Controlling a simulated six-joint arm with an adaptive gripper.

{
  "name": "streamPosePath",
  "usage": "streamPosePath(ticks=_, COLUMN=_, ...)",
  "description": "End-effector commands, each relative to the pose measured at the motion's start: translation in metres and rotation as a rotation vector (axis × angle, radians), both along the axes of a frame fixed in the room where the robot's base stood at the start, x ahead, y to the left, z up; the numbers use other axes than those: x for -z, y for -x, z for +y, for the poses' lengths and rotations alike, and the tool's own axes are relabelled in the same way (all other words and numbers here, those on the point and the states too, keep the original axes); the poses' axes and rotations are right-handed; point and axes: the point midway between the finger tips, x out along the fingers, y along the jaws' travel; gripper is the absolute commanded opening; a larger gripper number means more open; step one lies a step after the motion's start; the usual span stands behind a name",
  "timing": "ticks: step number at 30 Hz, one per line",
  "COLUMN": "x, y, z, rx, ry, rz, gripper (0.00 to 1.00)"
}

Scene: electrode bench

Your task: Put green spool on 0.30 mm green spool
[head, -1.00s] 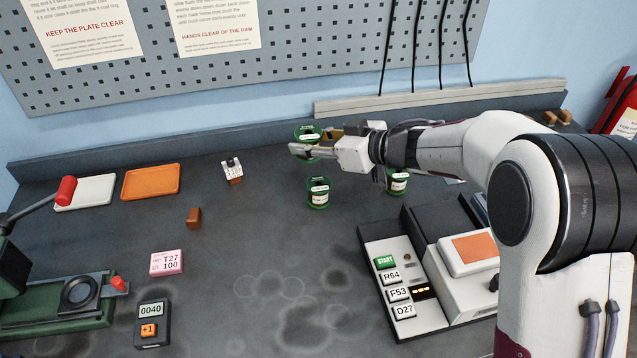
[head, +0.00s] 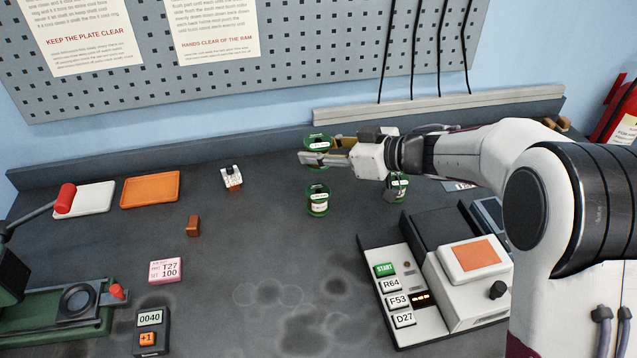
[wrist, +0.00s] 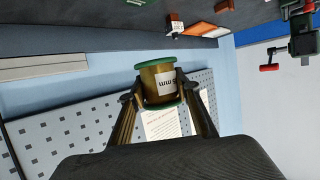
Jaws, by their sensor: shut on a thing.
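My gripper (head: 318,158) is shut on a green spool (head: 318,142) with a white label, held up in the air. In the wrist view the held spool (wrist: 158,84) sits between both fingers, its label partly readable as "mm". One green spool (head: 318,200) stands upright on the bench, below the held one in the head view; how far apart they are in depth I cannot tell. The standing spools' labels are too small to read, so I cannot tell which is 0.30 mm.
A button console (head: 410,310) stands right of the near spool. A small white-labelled block (head: 231,177), a brown block (head: 193,226), an orange tray (head: 150,189) and a white tray (head: 92,198) lie left. The bench front of the spools is clear.

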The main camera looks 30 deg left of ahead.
Motion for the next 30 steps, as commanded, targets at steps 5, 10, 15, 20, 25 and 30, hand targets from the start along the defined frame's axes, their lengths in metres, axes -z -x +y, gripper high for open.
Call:
streamPosePath(ticks=5, x=0.023, y=0.000, z=0.000, rx=0.000, ry=-0.001, rz=0.002, gripper=0.00)
streamPosePath(ticks=10, x=0.041, y=0.000, z=0.000, rx=0.000, ry=-0.002, rz=0.001, gripper=0.00)
streamPosePath(ticks=15, x=0.048, y=0.000, z=0.000, rx=-0.001, ry=-0.002, rz=-0.002, gripper=0.00)
streamPosePath(ticks=20, x=0.047, y=0.000, z=0.000, rx=-0.001, ry=-0.002, rz=-0.002, gripper=0.00)
streamPosePath(ticks=25, x=0.049, y=0.000, z=0.000, rx=0.000, ry=-0.002, rz=-0.001, gripper=0.00)
streamPosePath(ticks=30, x=0.061, y=0.000, z=0.000, rx=0.001, ry=-0.001, rz=0.001, gripper=0.00)
